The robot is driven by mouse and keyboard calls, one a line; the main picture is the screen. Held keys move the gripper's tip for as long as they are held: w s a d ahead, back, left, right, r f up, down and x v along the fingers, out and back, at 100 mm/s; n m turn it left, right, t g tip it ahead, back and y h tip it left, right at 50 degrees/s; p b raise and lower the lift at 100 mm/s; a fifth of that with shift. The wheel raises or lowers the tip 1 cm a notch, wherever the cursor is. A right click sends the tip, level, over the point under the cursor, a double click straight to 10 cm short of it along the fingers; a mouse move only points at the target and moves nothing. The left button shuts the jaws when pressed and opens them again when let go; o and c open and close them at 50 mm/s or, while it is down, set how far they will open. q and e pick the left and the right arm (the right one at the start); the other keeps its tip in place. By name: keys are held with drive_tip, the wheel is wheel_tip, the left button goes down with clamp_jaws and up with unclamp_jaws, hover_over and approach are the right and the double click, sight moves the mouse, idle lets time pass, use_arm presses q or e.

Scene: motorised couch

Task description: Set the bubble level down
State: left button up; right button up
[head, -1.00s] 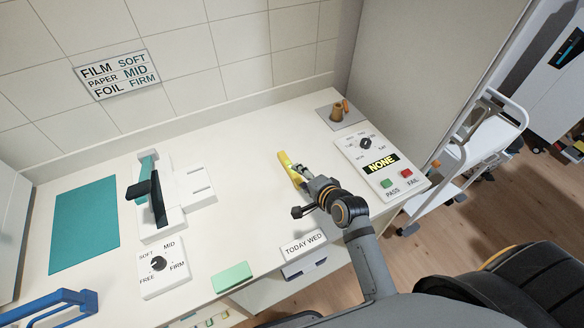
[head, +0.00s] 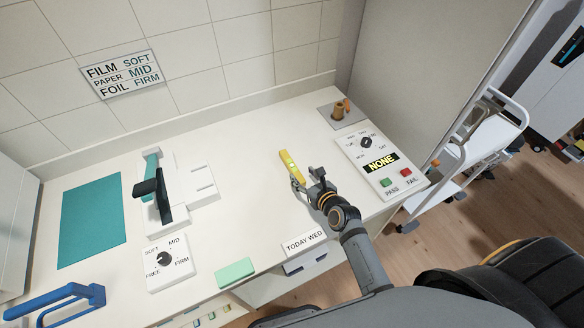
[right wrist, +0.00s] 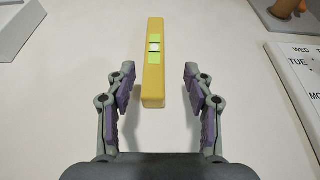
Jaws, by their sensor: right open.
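The yellow bubble level (head: 290,164) lies on the white counter, right of its middle in the head view. In the right wrist view the level (right wrist: 153,82) shows a green vial window and points away from me. My right gripper (head: 308,183) is open just in front of the level's near end. In the right wrist view the fingers of my right gripper (right wrist: 156,87) are spread on both sides of that near end, with a gap on each side. My left gripper does not show in the head view.
A white panel (head: 381,160) with a dial, a NONE display and two buttons stands to the right. A sealer-like device (head: 185,200) and a teal mat (head: 92,222) are at left. A TODAY WED sign (head: 305,243) and green block (head: 236,272) sit near the front edge.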

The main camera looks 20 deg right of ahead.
sight(294, 168)
drive_tip(key=shift+x, duration=1.2)
drive_tip(key=shift+w+a, duration=0.15)
drive_tip(key=x, duration=0.4)
drive_tip(key=shift+a+r, duration=0.1)
drive_tip(key=shift+a, duration=0.2)
drive_tip(key=shift+w+f, duration=0.2)
drive_tip(key=shift+w, duration=0.15)
drive_tip(key=shift+s+r, duration=0.1)
drive_tip(key=shift+s, duration=0.1)
drive_tip(key=c, duration=0.4)
clamp_jaws()
